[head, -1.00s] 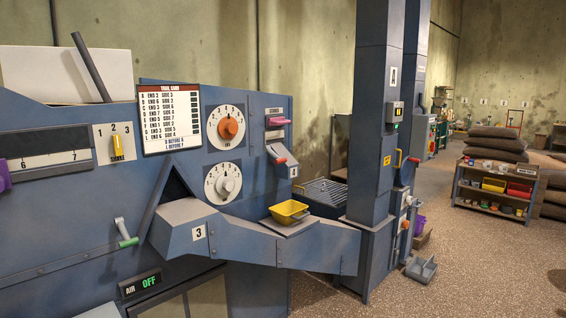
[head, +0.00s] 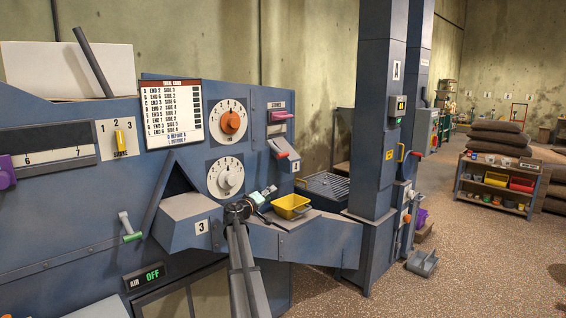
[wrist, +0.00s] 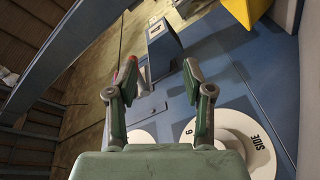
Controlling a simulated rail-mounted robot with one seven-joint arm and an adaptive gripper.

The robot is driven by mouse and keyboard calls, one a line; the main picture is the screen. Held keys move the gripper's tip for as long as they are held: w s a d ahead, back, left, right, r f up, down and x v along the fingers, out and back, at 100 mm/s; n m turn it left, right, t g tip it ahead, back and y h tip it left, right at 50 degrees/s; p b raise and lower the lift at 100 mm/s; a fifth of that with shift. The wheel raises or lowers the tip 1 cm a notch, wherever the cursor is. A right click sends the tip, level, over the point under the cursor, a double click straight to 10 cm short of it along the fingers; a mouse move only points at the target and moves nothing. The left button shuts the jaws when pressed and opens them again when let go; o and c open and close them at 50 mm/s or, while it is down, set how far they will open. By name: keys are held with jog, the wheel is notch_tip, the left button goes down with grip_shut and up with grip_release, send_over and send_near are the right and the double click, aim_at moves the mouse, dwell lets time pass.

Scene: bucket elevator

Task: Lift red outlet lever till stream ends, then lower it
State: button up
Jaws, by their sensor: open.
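The red-tipped outlet lever (head: 282,155) sticks out from the small grey-blue outlet box (head: 291,166) on the right part of the blue machine panel. My gripper (head: 268,192) is in front of the panel, below the lever and just left of the yellow tray. In the wrist view my gripper (wrist: 160,72) is open, with nothing between its fingers. The outlet box (wrist: 163,45) shows beyond the fingertips. A red bit, apparently the lever (wrist: 132,60), shows by the left finger, partly hidden. I cannot make out a stream.
A yellow tray (head: 291,206) sits on the chute right of my gripper. The white dial (head: 226,177) is close on the left. A pink handle (head: 281,115) sits above the lever. A tall blue column (head: 380,120) stands to the right.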

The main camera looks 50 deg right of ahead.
jog(key=n+t+h, duration=0.1)
jog(key=t+h, duration=0.1)
send_near(282, 156)
jog(key=p+x, duration=0.1)
jog(key=x, duration=0.2)
jog(key=p+x, duration=0.2)
jog(key=x, duration=0.1)
jog(key=p+x, duration=0.1)
jog(key=x, duration=0.3)
jog(key=shift+w+d+f+p, duration=0.1)
jog(key=shift+w+f+p, duration=0.15)
jog(key=shift+w+p, duration=0.15)
jog(key=shift+x, duration=0.8)
jog(key=shift+f, duration=0.1)
grip_shut()
